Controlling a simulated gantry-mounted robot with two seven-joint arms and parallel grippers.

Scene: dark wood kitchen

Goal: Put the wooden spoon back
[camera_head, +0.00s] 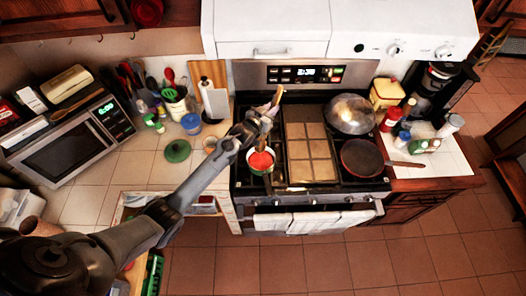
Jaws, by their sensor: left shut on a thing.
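The wooden spoon (278,95) shows as a short light-tan piece at the tip of my left gripper (269,110), over the back left of the stove. My left gripper is shut on it. The rest of the spoon is hidden by the gripper or too small to make out. A small pot with red sauce (261,161) sits on the front left burner, just below the gripper in the picture. A utensil holder (176,105) with several utensils stands on the counter to the left. My right gripper is out of view.
A griddle (311,145) covers the stove's middle. A domed pan (350,114) and a red frying pan (362,158) are to its right. A paper towel roll (215,102), a blue-lidded jar (191,124) and a green lid (177,151) stand on the left counter.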

